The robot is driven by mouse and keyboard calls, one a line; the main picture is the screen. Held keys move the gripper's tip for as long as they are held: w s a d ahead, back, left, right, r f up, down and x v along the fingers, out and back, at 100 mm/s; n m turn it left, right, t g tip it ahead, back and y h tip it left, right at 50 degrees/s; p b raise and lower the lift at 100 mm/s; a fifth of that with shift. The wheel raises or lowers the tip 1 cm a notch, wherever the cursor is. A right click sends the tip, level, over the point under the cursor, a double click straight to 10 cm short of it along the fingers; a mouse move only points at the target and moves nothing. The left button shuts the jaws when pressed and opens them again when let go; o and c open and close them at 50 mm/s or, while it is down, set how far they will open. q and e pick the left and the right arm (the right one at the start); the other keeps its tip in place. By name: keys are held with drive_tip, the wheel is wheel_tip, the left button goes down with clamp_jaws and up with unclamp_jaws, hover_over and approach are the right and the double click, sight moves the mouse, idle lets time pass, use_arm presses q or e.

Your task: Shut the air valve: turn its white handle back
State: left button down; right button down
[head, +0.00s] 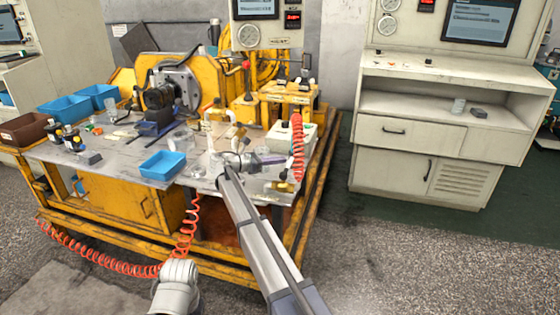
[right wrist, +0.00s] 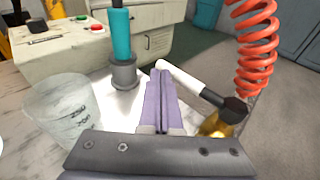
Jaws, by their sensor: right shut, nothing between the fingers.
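The air valve shows in the right wrist view as a brass body (right wrist: 217,124) with a dark joint (right wrist: 234,108) below the red hose. Its white handle (right wrist: 183,77) slants up and left from a dark stem, and its free end lies close beside my right gripper's fingertips (right wrist: 161,72). I cannot tell whether they touch. My right gripper is shut and empty, its purple fingers pressed together. In the head view the gripper (head: 272,159) is over the table's right end, just above the brass valve (head: 283,186). The handle is hard to make out there. My left gripper is not in view.
A clear beaker (right wrist: 62,110) stands left of the fingers, and a teal cylinder in a grey collar (right wrist: 122,75) stands just beyond them. The red coiled hose (head: 298,148) hangs at the table's right end. A blue tray (head: 163,165) lies left. Floor right of the table is clear.

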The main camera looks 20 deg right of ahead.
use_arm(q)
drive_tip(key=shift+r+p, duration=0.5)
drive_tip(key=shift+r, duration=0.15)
use_arm(e)
drive_tip(key=v, duration=0.7)
drive_tip(key=shift+w, duration=0.1)
